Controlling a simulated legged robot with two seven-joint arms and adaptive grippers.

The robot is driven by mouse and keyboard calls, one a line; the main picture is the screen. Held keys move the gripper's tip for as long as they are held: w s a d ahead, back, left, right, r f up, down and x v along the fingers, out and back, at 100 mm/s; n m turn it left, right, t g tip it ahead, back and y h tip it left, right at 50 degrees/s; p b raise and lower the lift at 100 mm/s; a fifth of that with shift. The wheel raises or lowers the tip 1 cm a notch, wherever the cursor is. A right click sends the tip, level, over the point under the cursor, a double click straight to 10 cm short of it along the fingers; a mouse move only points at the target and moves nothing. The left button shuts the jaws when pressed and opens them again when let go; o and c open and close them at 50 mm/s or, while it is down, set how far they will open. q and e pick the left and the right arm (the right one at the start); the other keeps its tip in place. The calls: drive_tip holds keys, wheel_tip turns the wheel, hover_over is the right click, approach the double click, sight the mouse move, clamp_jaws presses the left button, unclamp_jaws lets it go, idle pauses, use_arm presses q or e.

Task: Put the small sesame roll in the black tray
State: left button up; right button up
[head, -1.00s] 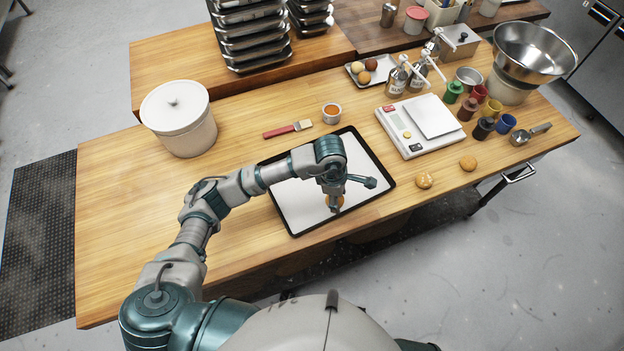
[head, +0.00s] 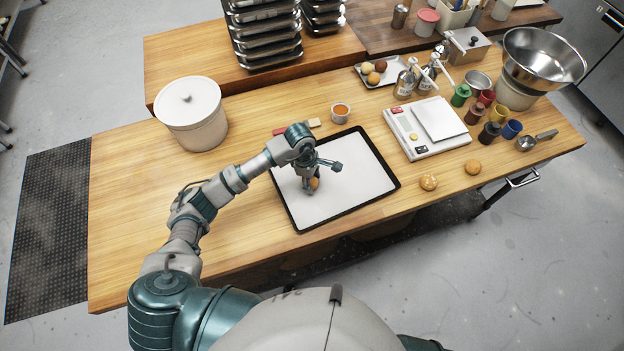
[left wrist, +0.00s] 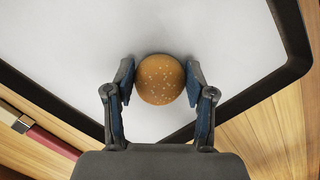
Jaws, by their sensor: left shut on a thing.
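The small sesame roll (left wrist: 160,79) is round, golden brown and dotted with seeds. My left gripper (left wrist: 160,88) is shut on it, one finger on each side, in the left wrist view. In the head view the left gripper (head: 310,188) is over the left part of the black tray (head: 334,222), and the roll (head: 314,184) shows partly beside its fingers. The tray has a dark rim and a pale lining. I cannot tell whether the roll touches the lining. My right gripper is not in view.
Two other rolls (head: 428,182) (head: 473,167) lie on the table right of the tray. A white scale (head: 425,127), an orange-filled cup (head: 340,112) and a red-handled brush (head: 297,127) stand near the tray. A white lidded tub (head: 192,115) is at left. The right part of the tray is bare.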

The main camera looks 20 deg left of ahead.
use_arm(q)
drive_tip(key=o, duration=0.4)
drive_tip(key=shift+f, duration=0.15)
drive_tip(key=o, duration=0.4)
drive_tip(key=shift+a, duration=0.15)
drive_tip(key=shift+o, duration=0.2)
drive_tip(key=shift+r, duration=0.35)
wheel_tip(320, 180, up, 12)
drive_tip(key=a+b, duration=0.1)
drive_tip(key=shift+a+f, duration=0.25)
drive_tip(key=shift+a, duration=0.15)
drive_tip(key=shift+w, duration=0.1)
